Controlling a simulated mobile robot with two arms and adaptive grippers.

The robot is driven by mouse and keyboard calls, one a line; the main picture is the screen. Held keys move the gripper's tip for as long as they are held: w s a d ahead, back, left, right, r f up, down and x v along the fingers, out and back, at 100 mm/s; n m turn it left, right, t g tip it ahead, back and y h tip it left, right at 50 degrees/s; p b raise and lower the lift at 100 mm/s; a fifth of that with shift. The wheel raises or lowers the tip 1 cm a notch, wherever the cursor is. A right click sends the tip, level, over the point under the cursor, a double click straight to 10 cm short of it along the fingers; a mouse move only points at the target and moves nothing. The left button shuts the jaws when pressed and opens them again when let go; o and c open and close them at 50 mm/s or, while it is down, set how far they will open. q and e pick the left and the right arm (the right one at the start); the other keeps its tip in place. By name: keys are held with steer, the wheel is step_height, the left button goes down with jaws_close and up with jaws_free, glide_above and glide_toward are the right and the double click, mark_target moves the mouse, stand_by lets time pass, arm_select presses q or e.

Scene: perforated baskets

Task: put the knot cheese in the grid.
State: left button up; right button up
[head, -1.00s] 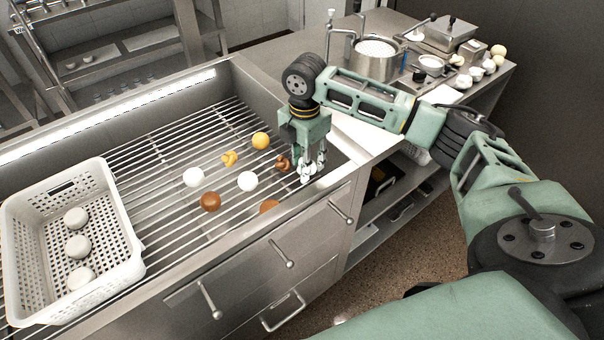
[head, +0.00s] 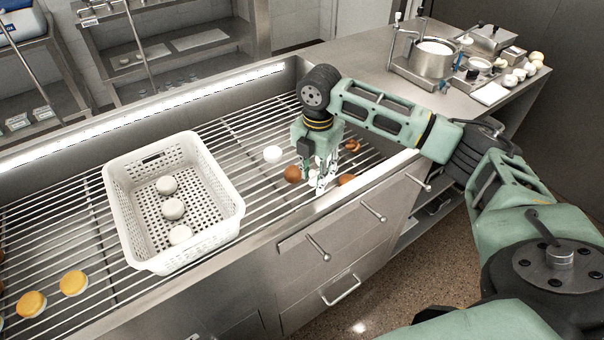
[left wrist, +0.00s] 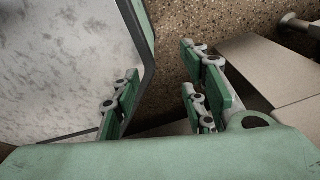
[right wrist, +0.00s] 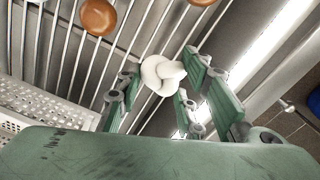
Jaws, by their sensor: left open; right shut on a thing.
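The knot cheese (right wrist: 160,75) is a white knotted lump between the fingers of my right gripper (head: 324,180), which is shut on it. In the head view the fingers largely hide it. The gripper points down over the barred metal grid (head: 245,127), near its front edge; I cannot tell the exact height. In the right wrist view, bars lie beyond the cheese. My left gripper (left wrist: 160,68) is open and empty, with a speckled floor beyond it; it is outside the head view.
A white perforated basket (head: 225,222) with several pale round cheeses stands on the bars, left of my right gripper. A white ball (head: 272,154), brown balls (head: 292,173) and a brown knot (head: 352,145) lie close around this gripper. Orange-topped rounds (head: 73,283) lie front left.

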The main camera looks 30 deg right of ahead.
steer(key=f, duration=0.4)
steer(key=shift+d, duration=0.4)
arm_select(q)
steer(key=shift+w+d+r, duration=0.15)
steer(key=shift+d, duration=0.5)
arm_select(e)
steer(key=shift+a+f, duration=0.15)
steer(key=shift+f, duration=2.45)
steer(key=o, duration=0.7)
steer(key=shift+f, duration=0.1)
steer(key=o, duration=0.4)
arm_select(q)
steer(key=shift+d, duration=0.45)
steer(key=shift+a+f, duration=0.2)
arm_select(e)
step_height(320, 180, up, 12)
steer(key=shift+r, duration=0.15)
